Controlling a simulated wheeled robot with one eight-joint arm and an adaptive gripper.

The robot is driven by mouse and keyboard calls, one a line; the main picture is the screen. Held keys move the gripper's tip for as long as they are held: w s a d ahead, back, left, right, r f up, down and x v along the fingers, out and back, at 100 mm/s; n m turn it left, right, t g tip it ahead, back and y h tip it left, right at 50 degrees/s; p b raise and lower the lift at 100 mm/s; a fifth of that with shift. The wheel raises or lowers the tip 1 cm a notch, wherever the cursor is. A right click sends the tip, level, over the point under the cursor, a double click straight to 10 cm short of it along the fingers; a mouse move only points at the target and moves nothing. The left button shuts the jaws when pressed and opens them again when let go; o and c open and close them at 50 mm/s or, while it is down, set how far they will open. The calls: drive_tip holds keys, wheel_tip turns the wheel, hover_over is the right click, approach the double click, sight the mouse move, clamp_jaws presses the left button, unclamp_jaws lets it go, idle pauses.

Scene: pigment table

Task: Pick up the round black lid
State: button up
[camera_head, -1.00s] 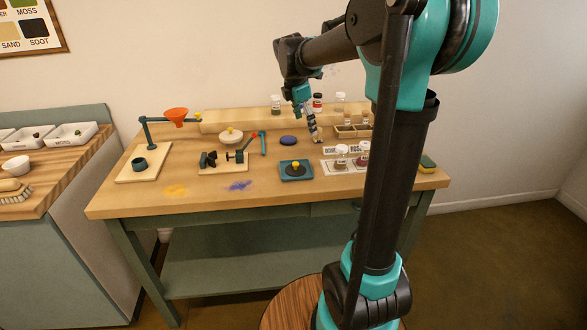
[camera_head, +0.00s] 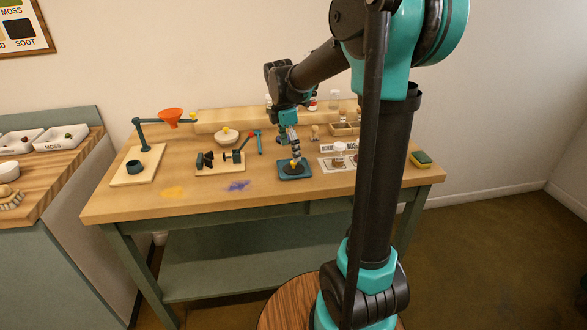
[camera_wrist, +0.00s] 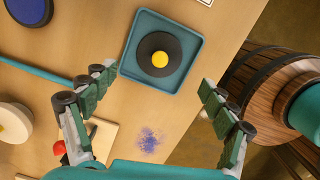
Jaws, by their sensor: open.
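The round black lid (camera_wrist: 146,45) with a yellow knob lies in a square teal tray (camera_wrist: 132,72) on the workbench. In the head view, the lid (camera_head: 287,171) and tray (camera_head: 283,178) are at the middle of the bench, partly hidden by my gripper. My gripper (camera_head: 295,158) points down over the lid. In the wrist view my gripper (camera_wrist: 159,77) is open and empty, with a finger to each side below the tray. The lid sits ahead of the fingertips, roughly centred between them. I cannot tell the exact height of the fingertips above the knob.
A white label board with jars (camera_head: 339,153) stands just right of the tray. A clamp device on a board (camera_head: 220,167) and a teal tool (camera_head: 259,142) are to the left. A dark blue disc (camera_wrist: 28,10) lies near the tray. Blue powder (camera_head: 238,186) marks bare wood in front.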

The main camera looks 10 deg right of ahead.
sight(294, 165)
drive_tip(key=shift+w+d+f, duration=0.1)
drive_tip(key=shift+d+f, duration=0.05)
drive_tip(key=shift+f, duration=0.8)
drive_tip(key=shift+d+f, duration=0.2)
drive_tip(key=shift+f, duration=0.7)
drive_tip(key=shift+w+d+f, duration=0.1)
drive_tip(key=shift+d+f, duration=0.05)
drive_tip(key=shift+f, duration=0.8)
drive_tip(key=shift+c, duration=0.6)
drive_tip(key=shift+s, duration=0.1)
drive_tip(key=c, duration=1.4)
